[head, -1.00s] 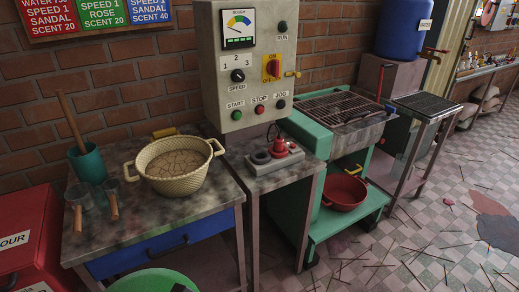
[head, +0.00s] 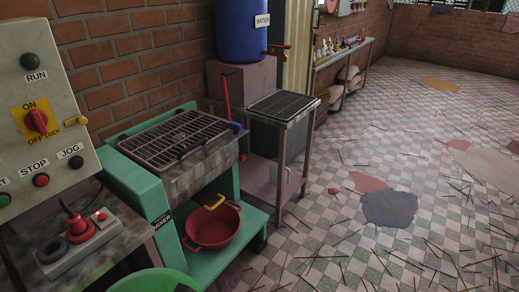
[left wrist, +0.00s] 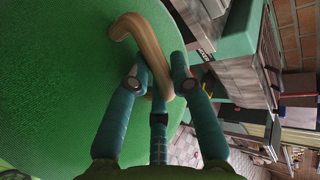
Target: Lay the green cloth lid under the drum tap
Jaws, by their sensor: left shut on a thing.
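The green cloth lid (left wrist: 60,80) fills the left of the left wrist view, with a tan curved handle (left wrist: 150,50) on it. My left gripper (left wrist: 160,82) is shut on that handle. The lid's edge (head: 158,281) shows at the bottom of the head view, in front of the green mixer bench. The blue water drum (head: 241,30) stands on a block at the wall. My right gripper is in neither current view.
The green bench (head: 150,190) bears a wire rack (head: 182,137), with a red basin (head: 213,227) on its lower shelf. A control box (head: 45,110) is at left. The tiled floor at right is open, with scattered sticks and dark patches (head: 390,207).

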